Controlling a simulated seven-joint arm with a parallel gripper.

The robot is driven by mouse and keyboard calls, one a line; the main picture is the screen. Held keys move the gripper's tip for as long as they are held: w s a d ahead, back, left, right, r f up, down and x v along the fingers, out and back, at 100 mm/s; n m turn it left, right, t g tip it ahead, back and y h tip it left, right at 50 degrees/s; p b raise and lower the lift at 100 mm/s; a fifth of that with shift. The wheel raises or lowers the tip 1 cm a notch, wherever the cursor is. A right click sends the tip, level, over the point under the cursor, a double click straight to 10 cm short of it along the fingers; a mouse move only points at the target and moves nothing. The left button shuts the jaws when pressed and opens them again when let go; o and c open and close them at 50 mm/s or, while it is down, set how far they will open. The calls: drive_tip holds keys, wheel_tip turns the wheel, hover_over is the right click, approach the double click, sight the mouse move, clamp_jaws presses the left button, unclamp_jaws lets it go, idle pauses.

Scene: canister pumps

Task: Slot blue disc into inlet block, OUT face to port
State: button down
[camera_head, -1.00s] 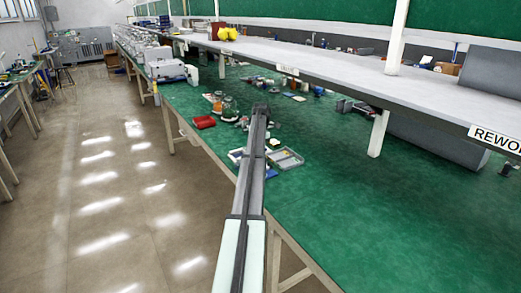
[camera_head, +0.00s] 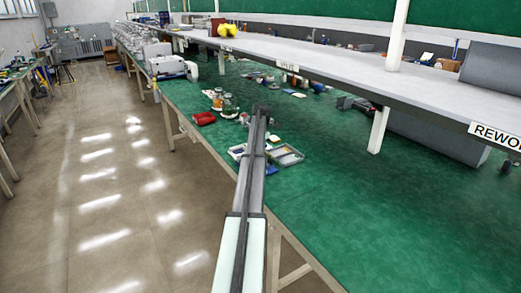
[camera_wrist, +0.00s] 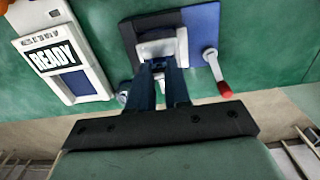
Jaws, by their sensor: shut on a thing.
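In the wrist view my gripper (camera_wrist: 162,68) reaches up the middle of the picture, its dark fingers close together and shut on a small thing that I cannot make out. The fingertips are at a pale grey-white block (camera_wrist: 163,44), which looks like the inlet block. It stands on a dark grey and blue base. I cannot tell whether they touch. I cannot pick out the blue disc or its OUT face. In the head view my gripper (camera_head: 261,110) is small, at the far end of my arm over the green bench.
A white tray marked READY (camera_wrist: 66,56) with a blue pad lies left of the block. A red-tipped lever (camera_wrist: 219,78) stands to its right. A raised shelf (camera_head: 330,75) runs behind.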

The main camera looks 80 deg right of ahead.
drive_tip(key=shift+f, duration=0.2)
drive_tip(key=c, duration=1)
unclamp_jaws()
wheel_tip(320, 180, up, 14)
drive_tip(key=shift+f, duration=0.1)
